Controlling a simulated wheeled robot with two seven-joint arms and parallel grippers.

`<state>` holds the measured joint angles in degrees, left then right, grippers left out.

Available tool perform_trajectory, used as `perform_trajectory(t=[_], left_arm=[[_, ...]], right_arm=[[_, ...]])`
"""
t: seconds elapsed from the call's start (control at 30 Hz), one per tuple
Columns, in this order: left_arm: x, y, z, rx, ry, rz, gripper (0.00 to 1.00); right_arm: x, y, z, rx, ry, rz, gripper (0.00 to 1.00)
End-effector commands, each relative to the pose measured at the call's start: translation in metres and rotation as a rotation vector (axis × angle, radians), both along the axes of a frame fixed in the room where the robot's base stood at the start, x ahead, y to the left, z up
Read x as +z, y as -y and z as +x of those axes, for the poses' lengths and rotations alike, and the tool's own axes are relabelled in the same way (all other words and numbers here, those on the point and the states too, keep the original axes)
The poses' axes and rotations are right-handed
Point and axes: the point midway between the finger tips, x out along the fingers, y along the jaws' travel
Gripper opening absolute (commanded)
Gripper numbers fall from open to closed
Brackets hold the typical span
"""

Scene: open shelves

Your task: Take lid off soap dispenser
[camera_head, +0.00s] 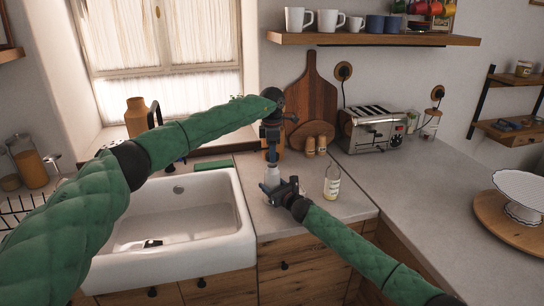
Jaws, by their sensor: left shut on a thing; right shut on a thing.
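A small soap dispenser (271,174) with a pale bottle stands on the counter just right of the sink. My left gripper (271,150) reaches down from above and is shut on the dispenser's lid at the top. My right gripper (275,188) comes in from the lower right and is shut on the bottle's body. The two grippers are one above the other and hide most of the dispenser. I cannot tell whether the lid and the bottle touch.
A small labelled bottle (332,185) stands just right of my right gripper. The white sink (243,215) lies to the left. The right counter (420,185) has free room before the cake stand (522,188).

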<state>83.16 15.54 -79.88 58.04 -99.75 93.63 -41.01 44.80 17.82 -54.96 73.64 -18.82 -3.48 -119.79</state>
Motion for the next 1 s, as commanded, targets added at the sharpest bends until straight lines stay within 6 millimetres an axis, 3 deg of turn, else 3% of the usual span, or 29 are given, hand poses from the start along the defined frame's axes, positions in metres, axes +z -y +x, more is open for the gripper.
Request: perform_trajectory(t=[0.2,0.43,0.47,0.57,1.0], left_arm=[[0.022,0.0,0.0,0.0,0.001,0.001,0.18],[0.024,0.0,0.0,0.0,0.0,0.001,0.18],[0.024,0.0,0.0,0.0,0.0,0.001,0.18],[0.024,0.0,0.0,0.0,0.0,0.001,0.18],[0.02,0.0,0.0,0.0,0.0,0.001,0.18]], right_arm=[[0.001,0.0,0.0,0.0,0.001,0.0,0.0],[0.001,0.0,0.0,0.0,0.001,0.0,0.0],[0.001,0.0,0.0,0.0,0.001,0.0,0.62],[0.001,0.0,0.0,0.0,0.001,0.0,0.82],[-0.001,0.005,-0.005,0.0,0.001,-0.001,0.82]])
